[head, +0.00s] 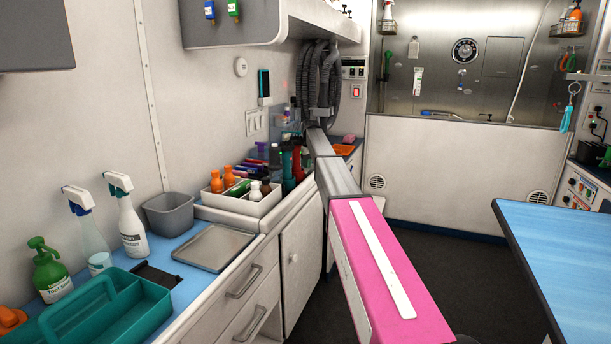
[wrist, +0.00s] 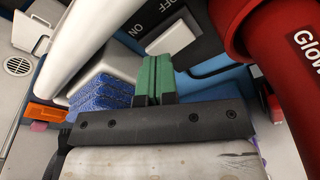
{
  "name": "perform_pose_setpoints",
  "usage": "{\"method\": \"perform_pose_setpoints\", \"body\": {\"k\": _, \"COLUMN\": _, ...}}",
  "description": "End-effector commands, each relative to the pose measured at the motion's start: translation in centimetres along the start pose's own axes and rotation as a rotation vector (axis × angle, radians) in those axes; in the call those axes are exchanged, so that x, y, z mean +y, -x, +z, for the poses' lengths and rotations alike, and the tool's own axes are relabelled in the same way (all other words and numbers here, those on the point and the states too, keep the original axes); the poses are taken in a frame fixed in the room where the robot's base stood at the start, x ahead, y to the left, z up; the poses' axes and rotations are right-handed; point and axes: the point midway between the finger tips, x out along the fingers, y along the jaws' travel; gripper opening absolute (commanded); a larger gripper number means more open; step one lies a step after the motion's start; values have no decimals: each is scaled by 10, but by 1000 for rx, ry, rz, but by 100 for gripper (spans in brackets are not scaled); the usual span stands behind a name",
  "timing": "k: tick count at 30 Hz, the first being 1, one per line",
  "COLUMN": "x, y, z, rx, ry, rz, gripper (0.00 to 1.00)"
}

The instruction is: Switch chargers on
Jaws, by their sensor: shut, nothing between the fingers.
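In the wrist view, a dark panel (wrist: 193,47) carries the white letters OFF and ON. A white block (wrist: 170,38), which looks like the switch lever, sits on it beside the lettering. My gripper (wrist: 154,62) has green fingertips pressed together with nothing between them. The tips point at the panel, just below the white block in the picture. I cannot tell whether they touch it. In the head view my arm reaches to the far end of the left counter, and the gripper and the panel cannot be made out there. No charger can be clearly identified.
In the wrist view, a big red bottle (wrist: 303,75) stands close on the right, and folded blue towels (wrist: 105,92) lie left of my fingers. A white cylinder (wrist: 95,35) crosses the upper left. In the head view, a white bin of bottles (head: 240,205) sits left of my arm.

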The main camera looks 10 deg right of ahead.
Motion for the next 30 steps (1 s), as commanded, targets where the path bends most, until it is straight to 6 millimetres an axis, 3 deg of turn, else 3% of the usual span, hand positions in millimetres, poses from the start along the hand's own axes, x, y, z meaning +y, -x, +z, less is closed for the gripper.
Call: {"method": "perform_pose_setpoints", "body": {"k": 30, "x": 0, "y": -10, "z": 2, "rx": 0, "ry": 0, "rz": 0, "gripper": 0}}
